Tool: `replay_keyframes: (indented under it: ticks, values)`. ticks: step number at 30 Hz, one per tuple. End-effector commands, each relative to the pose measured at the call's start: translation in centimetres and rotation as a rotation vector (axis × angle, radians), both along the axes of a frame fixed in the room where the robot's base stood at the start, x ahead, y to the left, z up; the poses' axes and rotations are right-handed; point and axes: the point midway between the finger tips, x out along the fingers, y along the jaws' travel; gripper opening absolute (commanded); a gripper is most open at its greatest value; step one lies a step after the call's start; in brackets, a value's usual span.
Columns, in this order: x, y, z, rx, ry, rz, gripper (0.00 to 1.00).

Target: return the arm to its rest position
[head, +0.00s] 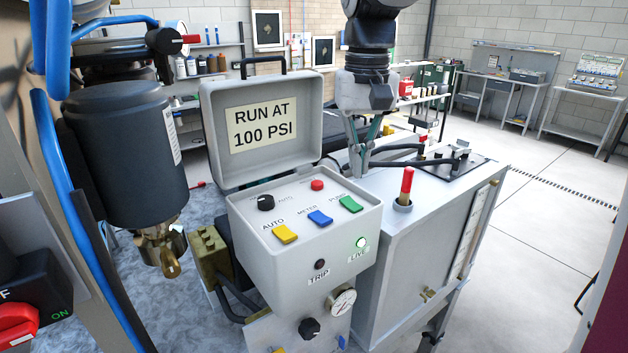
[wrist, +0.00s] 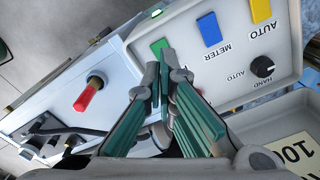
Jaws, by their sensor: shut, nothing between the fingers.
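My gripper (head: 359,172) hangs from my arm in the head view, behind the right part of the grey control box (head: 275,222) and over the light grey cabinet (head: 400,240). In the wrist view my gripper (wrist: 158,62) has its green fingers brought together at the tips, with nothing held. The fingertips appear close to the green button (wrist: 157,45) there; whether they touch it I cannot tell. In the head view the green button (head: 350,204) is in plain sight, with the fingers above and behind it.
The box's open lid (head: 264,130) stands left of my gripper. A red-handled lever (head: 406,187) rises from the cabinet at right, with black hoses (head: 400,162) behind. A green light (head: 361,243) glows above LIVE. A dark cylinder (head: 130,150) hangs at left. Open floor (head: 545,230) lies right.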

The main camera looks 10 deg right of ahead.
Motion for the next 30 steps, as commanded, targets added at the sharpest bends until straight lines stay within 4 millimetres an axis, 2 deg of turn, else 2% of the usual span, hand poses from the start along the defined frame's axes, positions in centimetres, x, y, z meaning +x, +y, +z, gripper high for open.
replay_keyframes:
  ticks: [5,11,21,25,30]
  values:
    - [-1.7,-0.3,-0.1,0.02,-0.062,0.012,0.0]
    - [-5.7,-0.4,-1.4,0.037,-0.195,0.048,0.0]
    - [-11.7,-0.1,-6.4,-0.002,-0.413,0.108,0.0]
    - [-12.9,0.0,-8.0,-0.022,-0.463,0.119,0.0]
    - [-13.5,0.0,-8.8,-0.035,-0.488,0.126,0.0]
